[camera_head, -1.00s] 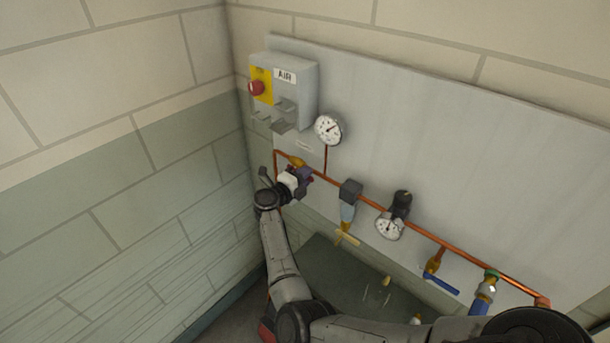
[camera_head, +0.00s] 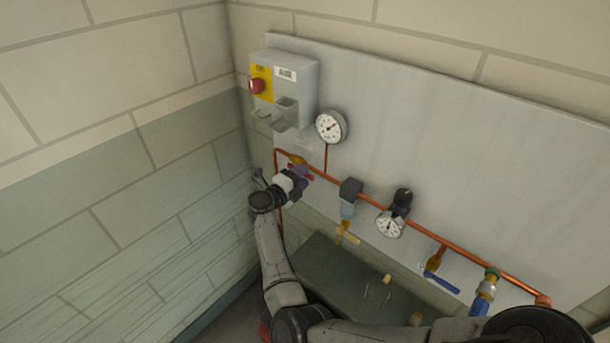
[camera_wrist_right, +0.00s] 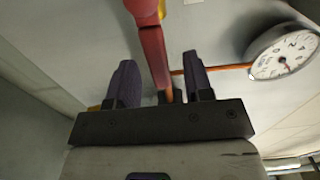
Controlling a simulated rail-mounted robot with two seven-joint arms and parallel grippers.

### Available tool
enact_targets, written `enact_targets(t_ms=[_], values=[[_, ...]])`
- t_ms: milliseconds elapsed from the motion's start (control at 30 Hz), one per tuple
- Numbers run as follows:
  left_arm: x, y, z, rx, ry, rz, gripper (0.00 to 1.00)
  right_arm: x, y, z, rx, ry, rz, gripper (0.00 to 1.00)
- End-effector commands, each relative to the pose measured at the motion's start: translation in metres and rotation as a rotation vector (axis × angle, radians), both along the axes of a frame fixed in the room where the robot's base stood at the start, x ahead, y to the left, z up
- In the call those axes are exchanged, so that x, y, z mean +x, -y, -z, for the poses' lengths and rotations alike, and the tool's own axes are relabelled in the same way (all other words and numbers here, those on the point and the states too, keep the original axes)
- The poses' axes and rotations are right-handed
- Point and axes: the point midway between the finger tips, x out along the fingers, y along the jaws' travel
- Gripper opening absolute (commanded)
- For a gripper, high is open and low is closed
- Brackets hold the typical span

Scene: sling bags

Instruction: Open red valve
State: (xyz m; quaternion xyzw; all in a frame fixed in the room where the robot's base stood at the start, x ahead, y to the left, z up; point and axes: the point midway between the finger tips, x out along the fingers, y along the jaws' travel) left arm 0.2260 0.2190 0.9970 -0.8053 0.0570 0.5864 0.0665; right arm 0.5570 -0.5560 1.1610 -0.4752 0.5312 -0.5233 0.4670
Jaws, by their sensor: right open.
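The red valve's lever handle (camera_wrist_right: 153,50) shows in the right wrist view as a red bar reaching down between my two purple fingers. My right gripper (camera_wrist_right: 158,62) is open, with one finger on each side of the bar and gaps showing. In the head view my right gripper (camera_head: 302,173) is at the brass valve body (camera_head: 297,160) on the left end of the copper pipe. Only a little red shows there, since the gripper and wrist cover most of the handle. My left gripper is not in view.
A grey AIR box (camera_head: 290,85) with a red button is above the valve. A round gauge (camera_head: 331,126) is close to its right. Along the copper pipe (camera_head: 463,252) are a filter (camera_head: 350,190), a regulator gauge (camera_head: 390,225) and a blue-handled valve (camera_head: 440,282). The left wall is close.

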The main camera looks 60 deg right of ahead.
Motion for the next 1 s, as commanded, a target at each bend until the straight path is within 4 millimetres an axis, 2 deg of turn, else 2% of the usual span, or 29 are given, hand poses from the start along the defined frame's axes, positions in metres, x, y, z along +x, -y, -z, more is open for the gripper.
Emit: enact_targets(t_ms=[200, 500, 700, 1000], values=[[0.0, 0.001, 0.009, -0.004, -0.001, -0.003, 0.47, 0.006, -0.046, 0.003, 0.002, 0.001, -0.004, 0.47], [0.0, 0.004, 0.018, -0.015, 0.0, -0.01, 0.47, 0.011, -0.096, 0.002, 0.001, 0.0, -0.002, 0.47], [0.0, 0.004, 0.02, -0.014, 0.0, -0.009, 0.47, 0.013, -0.113, 0.001, 0.001, 0.0, 0.0, 0.47], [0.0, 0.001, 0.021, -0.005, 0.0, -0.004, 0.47, 0.013, -0.117, 0.0, 0.0, 0.0, 0.0, 0.47]])
